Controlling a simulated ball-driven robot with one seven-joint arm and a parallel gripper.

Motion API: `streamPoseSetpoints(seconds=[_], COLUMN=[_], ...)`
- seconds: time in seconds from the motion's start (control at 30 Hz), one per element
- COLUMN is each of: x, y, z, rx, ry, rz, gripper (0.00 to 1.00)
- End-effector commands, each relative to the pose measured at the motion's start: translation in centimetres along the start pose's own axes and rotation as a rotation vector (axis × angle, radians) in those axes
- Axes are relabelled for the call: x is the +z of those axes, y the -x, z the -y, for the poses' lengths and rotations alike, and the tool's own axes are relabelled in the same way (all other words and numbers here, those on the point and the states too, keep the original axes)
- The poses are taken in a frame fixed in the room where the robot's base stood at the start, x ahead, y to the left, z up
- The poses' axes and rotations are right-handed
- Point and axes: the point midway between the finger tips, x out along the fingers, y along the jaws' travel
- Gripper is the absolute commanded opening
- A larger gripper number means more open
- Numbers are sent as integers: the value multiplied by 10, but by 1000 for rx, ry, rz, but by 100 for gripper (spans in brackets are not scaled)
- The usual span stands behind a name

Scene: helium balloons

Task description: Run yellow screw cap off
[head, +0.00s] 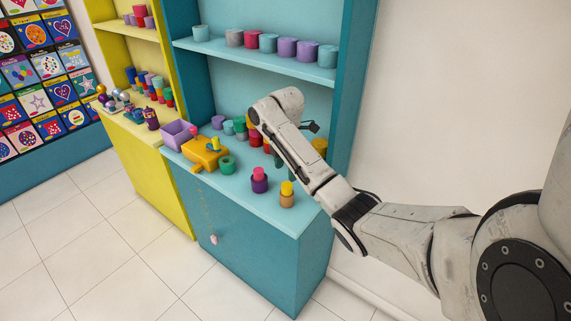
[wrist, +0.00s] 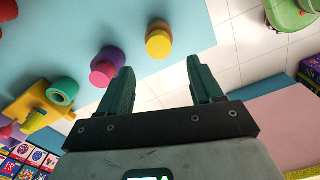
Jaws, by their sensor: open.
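A small canister with a yellow cap (head: 287,188) on a tan-orange body (head: 287,201) stands upright near the front edge of the blue counter. In the wrist view the yellow cap (wrist: 158,45) shows from above, beyond my fingertips and roughly in line with the gap between them. My gripper (wrist: 160,72) is open, with nothing between its dark green fingers and apart from the cap. A purple canister with a pink cap (head: 259,173) stands to the left.
A yellow machine (head: 205,153) and a green ring (head: 227,165) sit further left on the counter. Several coloured canisters stand at the back, partly behind my arm. A shelf (head: 258,58) with more canisters is above. The tiled floor (head: 120,250) is clear.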

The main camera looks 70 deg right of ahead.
Motion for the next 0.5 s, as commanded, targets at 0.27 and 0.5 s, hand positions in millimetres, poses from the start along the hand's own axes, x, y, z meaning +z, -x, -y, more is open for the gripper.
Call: streamPoseSetpoints(seconds=[0.27,0.5], x=[0,0], y=[-49,-74], z=[1,0], rx=[-4,0], ry=[-3,-2], rz=[1,1], gripper=[65,65])
